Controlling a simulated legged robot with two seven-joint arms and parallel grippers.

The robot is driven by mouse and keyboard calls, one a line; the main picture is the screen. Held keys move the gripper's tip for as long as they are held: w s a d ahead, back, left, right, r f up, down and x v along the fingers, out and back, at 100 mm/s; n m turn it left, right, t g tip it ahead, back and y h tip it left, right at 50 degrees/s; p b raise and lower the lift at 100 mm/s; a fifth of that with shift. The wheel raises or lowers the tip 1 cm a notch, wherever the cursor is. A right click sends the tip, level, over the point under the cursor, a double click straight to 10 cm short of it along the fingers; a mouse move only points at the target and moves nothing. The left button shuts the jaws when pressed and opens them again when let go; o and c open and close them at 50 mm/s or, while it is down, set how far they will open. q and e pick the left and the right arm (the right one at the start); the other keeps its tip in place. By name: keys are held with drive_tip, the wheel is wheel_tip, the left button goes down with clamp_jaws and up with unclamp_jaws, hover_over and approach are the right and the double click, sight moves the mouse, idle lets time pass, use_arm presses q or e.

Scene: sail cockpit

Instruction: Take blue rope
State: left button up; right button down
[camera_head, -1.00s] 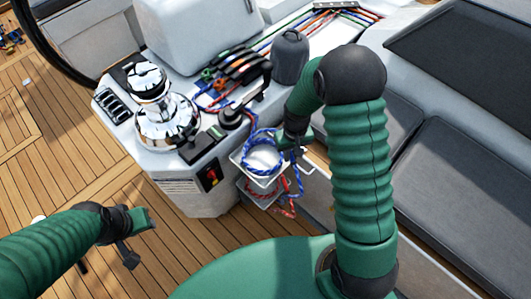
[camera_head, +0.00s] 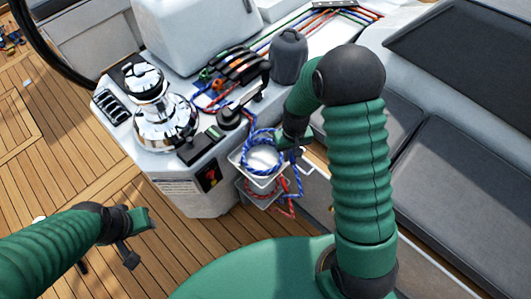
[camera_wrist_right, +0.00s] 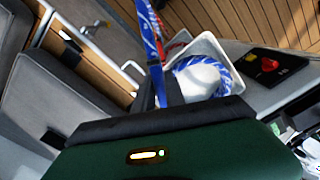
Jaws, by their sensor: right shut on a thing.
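The blue rope (camera_head: 261,168) lies coiled in the upper white bin on the side of the console, and part of it hangs over the bin's right side. My right gripper (camera_head: 299,151) is at that side of the bin, with its tips mostly hidden in the head view. In the right wrist view the rope (camera_wrist_right: 151,36) runs up between the dark fingers of this gripper (camera_wrist_right: 160,97), which is shut on it. The rest of the coil shows in the bin behind. My left gripper (camera_head: 141,238) is open and empty above the deck at the lower left.
A lower bin with red rope (camera_head: 250,190) is under the upper bin (camera_head: 238,160). A chrome winch (camera_head: 165,122), a red switch (camera_head: 211,174) and a black winch (camera_head: 290,57) are on the console. Grey cushions (camera_head: 455,185) lie to the right.

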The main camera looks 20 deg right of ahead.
drive_tip(key=shift+a, duration=0.15)
drive_tip(key=shift+a+r+p, duration=0.1)
drive_tip(key=shift+r+p, duration=0.35)
drive_tip(key=shift+r, duration=0.05)
drive_tip(key=shift+r+p, duration=1.1)
drive_tip(key=shift+p, duration=0.1)
